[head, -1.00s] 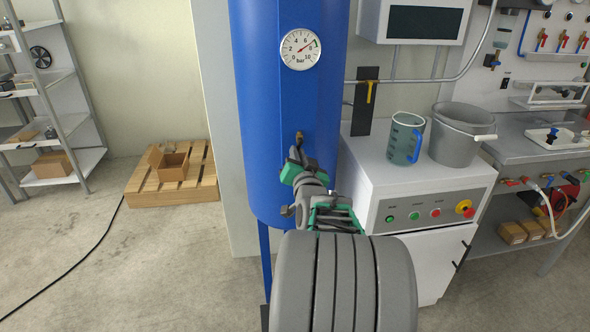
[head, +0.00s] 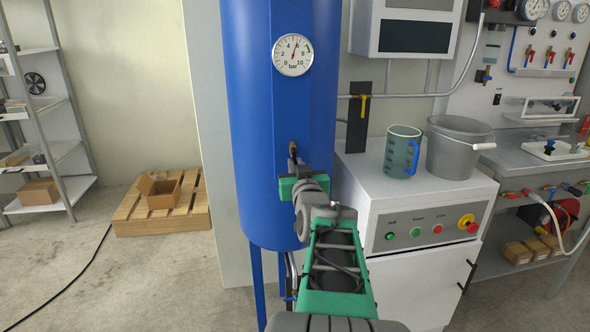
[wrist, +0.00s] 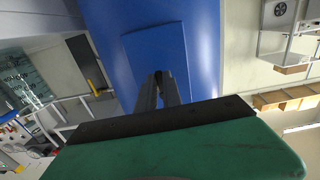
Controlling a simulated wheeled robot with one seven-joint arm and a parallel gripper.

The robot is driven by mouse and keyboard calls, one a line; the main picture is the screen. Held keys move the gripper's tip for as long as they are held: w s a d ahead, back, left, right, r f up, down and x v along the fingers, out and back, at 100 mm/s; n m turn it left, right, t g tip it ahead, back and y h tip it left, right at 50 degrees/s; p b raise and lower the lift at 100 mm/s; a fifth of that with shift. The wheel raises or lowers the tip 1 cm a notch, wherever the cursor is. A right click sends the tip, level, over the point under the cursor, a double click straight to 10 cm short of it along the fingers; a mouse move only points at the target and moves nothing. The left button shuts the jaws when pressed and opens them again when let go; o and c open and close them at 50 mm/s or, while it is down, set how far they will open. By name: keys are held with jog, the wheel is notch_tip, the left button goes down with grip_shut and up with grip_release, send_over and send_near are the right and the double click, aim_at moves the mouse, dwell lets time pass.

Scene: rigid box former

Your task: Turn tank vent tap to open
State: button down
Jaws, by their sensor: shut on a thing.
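The blue tank (head: 258,110) stands upright in the middle of the head view and fills the top of the wrist view (wrist: 195,50). The small brass tank vent tap (head: 292,147) sticks out of its front, below the round pressure gauge (head: 292,55). My gripper (head: 293,158) reaches up to it from below. In the wrist view its two dark fingers (wrist: 158,82) come together on the tap (wrist: 157,73), which is mostly hidden between the tips. The tap's handle angle cannot be told. The gauge needle points nearly straight up, around mid-scale.
A grey cabinet (head: 420,205) with buttons stands close right of the tank, bearing a jug (head: 401,152) and a grey bucket (head: 457,148).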

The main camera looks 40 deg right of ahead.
jog(key=c, duration=1.5)
grip_release()
jog(key=v, duration=0.7)
jog(key=shift+s+a, duration=0.3)
